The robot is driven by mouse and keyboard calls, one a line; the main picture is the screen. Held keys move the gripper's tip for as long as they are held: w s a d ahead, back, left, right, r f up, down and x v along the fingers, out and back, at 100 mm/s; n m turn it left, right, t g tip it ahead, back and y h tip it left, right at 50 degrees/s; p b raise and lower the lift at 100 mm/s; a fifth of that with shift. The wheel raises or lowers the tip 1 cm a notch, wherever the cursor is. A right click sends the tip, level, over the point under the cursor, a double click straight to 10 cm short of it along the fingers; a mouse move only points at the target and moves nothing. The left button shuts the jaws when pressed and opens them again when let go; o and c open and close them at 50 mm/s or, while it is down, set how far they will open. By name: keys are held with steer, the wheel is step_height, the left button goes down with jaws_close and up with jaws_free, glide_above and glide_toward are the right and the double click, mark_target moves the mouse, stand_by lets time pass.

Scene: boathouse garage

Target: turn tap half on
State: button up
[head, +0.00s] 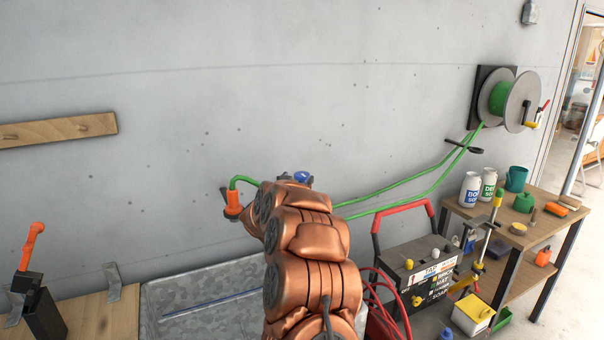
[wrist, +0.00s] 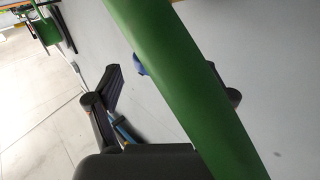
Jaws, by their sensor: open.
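A small blue handle (head: 302,175), which looks like the tap's, shows at the wall just past my copper arm in the head view. The tap's body is hidden there. In the wrist view a blue piece (wrist: 139,64) peeks out beside a green hose (wrist: 185,75) that crosses close to the camera. My gripper (wrist: 173,95) is open, its dark fingers spread either side of the hose in the picture. The right finger is mostly covered. I cannot tell how near the fingers are to the blue piece. The head view hides my gripper behind the arm.
An orange hose fitting (head: 233,205) hangs left of my arm. Green hose (head: 400,180) runs along the wall to a reel (head: 507,100). A metal basin (head: 200,295) lies below.

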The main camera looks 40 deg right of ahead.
mark_target(299, 177)
steer(key=shift+p+x, duration=0.55)
steer(key=shift+x, duration=1.4)
steer(key=shift+s, duration=0.1)
steer(key=c, duration=1.2)
